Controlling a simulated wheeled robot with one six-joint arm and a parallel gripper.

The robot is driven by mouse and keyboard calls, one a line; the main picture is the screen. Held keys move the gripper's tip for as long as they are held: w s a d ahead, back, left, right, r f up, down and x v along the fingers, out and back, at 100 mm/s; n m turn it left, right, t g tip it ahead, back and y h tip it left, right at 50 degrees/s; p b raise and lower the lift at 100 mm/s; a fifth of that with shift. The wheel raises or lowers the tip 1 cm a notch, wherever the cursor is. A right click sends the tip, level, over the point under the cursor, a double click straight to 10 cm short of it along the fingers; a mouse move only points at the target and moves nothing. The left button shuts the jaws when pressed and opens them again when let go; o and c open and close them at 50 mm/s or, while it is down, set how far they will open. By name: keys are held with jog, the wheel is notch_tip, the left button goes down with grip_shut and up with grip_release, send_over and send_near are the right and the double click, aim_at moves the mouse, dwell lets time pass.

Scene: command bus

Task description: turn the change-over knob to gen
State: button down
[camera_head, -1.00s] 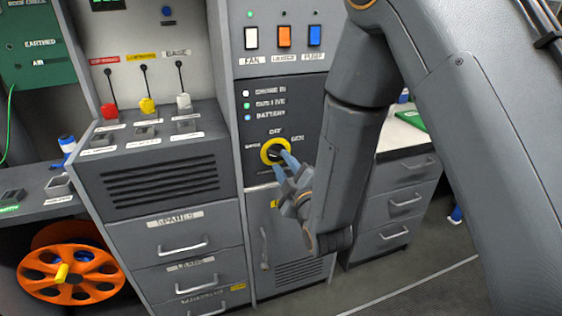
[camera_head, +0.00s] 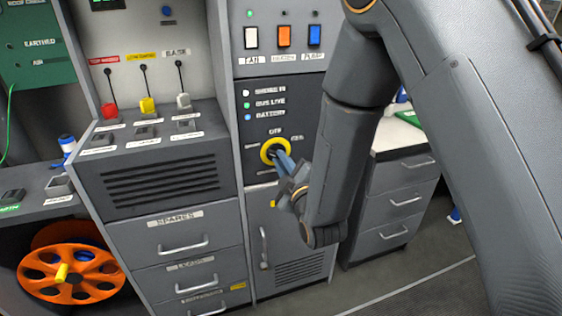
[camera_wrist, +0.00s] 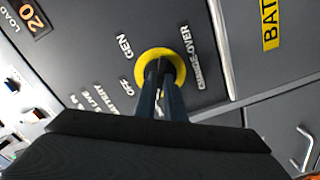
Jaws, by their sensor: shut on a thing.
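The change-over knob (camera_head: 266,144) is a dark knob in a yellow ring on the grey panel. OFF is marked above it, GEN at its upper right, and another label at its left. My gripper (camera_head: 281,156) reaches it from the lower right, its blue fingers shut on the knob's dark grip. In the wrist view the yellow ring of the knob (camera_wrist: 177,57) shows around the fingertips of my gripper (camera_wrist: 160,76), with GEN and OFF to its left and CHANGE-OVER to its right. The fingers cover most of the grip, so I cannot tell where it points.
Three indicator lamps (camera_head: 247,105) sit above the knob. White, orange and blue switches (camera_head: 284,36) are higher up. Levers with red, yellow and white knobs (camera_head: 147,104) stand at the left. A cabinet door (camera_head: 290,235) with a handle is below. The floor at the lower right is clear.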

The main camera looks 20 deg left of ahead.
jog(key=m+b, duration=0.2)
jog(key=m, duration=2.1)
jog(key=shift+s+f+b, duration=0.1)
jog(key=shift+b, duration=0.3)
jog(key=shift+m, duration=0.5)
jog(key=c, duration=1.8)
grip_release()
jog(key=shift+a, duration=0.1)
jog(key=shift+c, duration=0.2)
